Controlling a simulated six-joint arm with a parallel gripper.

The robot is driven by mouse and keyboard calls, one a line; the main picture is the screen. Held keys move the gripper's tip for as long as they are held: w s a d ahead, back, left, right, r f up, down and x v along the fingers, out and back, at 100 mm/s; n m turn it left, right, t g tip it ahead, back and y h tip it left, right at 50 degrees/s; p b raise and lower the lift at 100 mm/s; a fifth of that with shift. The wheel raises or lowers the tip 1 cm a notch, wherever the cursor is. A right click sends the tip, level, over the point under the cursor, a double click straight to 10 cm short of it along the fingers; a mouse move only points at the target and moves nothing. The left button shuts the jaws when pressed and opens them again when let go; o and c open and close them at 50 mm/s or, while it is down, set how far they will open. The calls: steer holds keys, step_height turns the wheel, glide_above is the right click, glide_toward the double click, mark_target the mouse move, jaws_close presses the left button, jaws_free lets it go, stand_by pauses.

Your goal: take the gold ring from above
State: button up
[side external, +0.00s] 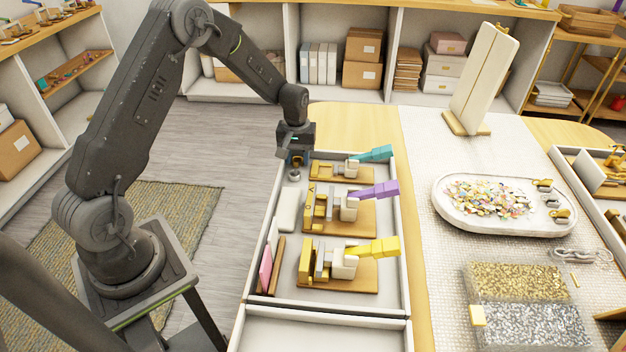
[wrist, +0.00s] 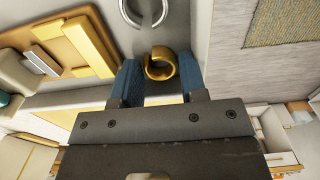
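The gold ring (wrist: 160,75) shows in the wrist view between the two blue fingertips of my gripper (wrist: 161,68). A narrow gap seems to separate it from each finger, though exact contact is hard to tell. My gripper is open and points down. In the side external view my gripper (side external: 297,158) is low at the far left corner of the white tray (side external: 262,225). The gold ring is mostly hidden there by the fingers.
A silver ring (wrist: 145,12) lies just beyond the gold one. Wooden fixtures with teal (side external: 376,153), purple (side external: 377,191) and yellow (side external: 374,249) handles stand to the right in the tray. The tray walls are close to my gripper.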

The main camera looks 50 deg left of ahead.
steer(key=shift+c, duration=0.5)
steer(key=c, duration=0.4)
steer(key=shift+r, duration=3)
